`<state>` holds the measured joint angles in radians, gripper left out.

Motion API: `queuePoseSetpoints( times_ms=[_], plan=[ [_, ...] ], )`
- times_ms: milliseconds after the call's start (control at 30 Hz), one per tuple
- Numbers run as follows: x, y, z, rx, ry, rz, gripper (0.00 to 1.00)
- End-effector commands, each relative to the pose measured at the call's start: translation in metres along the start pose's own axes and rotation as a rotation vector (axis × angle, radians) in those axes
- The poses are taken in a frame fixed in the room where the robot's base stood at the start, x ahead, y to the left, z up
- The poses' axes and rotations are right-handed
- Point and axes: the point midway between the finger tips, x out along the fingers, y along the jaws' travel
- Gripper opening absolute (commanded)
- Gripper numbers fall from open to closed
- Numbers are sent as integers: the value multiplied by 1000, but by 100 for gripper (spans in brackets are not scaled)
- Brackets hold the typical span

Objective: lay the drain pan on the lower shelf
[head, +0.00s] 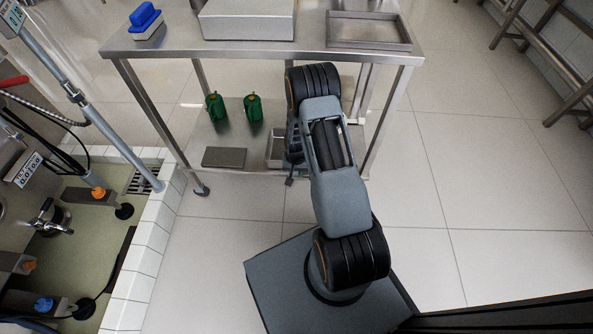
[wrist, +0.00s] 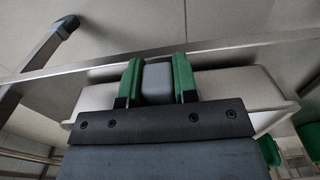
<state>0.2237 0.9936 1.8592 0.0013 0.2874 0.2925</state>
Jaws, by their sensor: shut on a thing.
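The drain pan (head: 275,150) is a pale metal tray, partly hidden behind my arm, over the front part of the lower shelf (head: 228,137). In the wrist view the pan (wrist: 228,86) lies across the picture just beyond my gripper (wrist: 157,72). The green fingers are shut on a grey block at the pan's near side. The steel shelf edge runs close along the pan there. I cannot tell whether the pan touches the shelf or hangs slightly above it. In the head view my arm hides most of the gripper.
On the lower shelf stand two green containers (head: 215,107) (head: 253,108), with a dark flat plate (head: 224,157) at the front left. The tabletop (head: 310,50) above carries a steel box (head: 248,20), a shallow tray (head: 368,31) and a blue-handled item (head: 146,20). Table legs flank the shelf.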

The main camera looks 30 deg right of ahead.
Motion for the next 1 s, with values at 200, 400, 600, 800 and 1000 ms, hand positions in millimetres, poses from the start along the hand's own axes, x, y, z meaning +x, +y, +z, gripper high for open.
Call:
queuePoseSetpoints(
  times_ms=[200,400,600,800,1000],
  plan=[
    [-1,0,-1,0,2,-1,0],
    [-1,0,-1,0,2,-1,0],
    [1,0,0,0,2,0,0],
    [4,0,0,0,2,0,0],
    [6,0,-1,0,2,-1,29]
  ],
)
